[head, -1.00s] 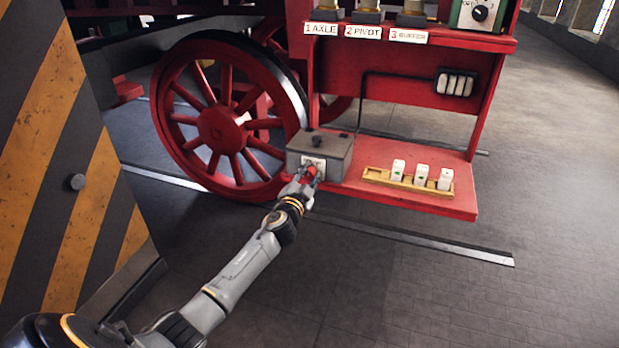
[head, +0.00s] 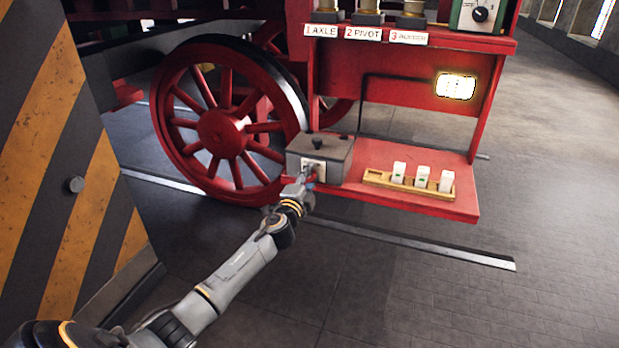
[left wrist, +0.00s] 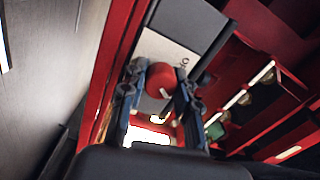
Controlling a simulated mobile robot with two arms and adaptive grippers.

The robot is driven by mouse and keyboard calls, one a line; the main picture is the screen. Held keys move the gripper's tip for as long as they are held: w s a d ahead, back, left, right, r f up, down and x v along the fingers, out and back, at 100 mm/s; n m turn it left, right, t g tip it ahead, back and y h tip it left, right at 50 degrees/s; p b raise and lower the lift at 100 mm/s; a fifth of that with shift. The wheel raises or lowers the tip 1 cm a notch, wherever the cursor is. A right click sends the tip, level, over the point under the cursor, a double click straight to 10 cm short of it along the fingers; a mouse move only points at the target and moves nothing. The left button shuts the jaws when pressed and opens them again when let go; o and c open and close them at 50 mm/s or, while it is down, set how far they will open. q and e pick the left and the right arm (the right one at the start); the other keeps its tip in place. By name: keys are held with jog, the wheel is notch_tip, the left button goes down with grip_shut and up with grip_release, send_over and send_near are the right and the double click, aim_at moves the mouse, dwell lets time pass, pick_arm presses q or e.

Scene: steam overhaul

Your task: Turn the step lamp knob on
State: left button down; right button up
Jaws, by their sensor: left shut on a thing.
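The step lamp (head: 455,87) is on the red back panel and glows bright. A grey box (head: 325,154) stands at the left end of the red step, with a pale label plate on its front. A round red knob (left wrist: 160,80) shows on that plate in the left wrist view. My left gripper (head: 307,179) is at the front of the box. In the left wrist view my left gripper's fingers (left wrist: 157,90) sit on both sides of the red knob, shut on it. The gripper mostly hides the knob in the head view. My right gripper is not in view.
A wooden rack (head: 375,180) with several white pieces lies on the red step (head: 420,207). A big red spoked wheel (head: 222,128) stands left of the box. A striped yellow and black panel (head: 60,170) is at the left. The floor at right is clear.

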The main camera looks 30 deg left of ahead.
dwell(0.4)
pick_arm(q)
jog(key=c, duration=1)
grip_release()
jog(key=v, duration=1.2)
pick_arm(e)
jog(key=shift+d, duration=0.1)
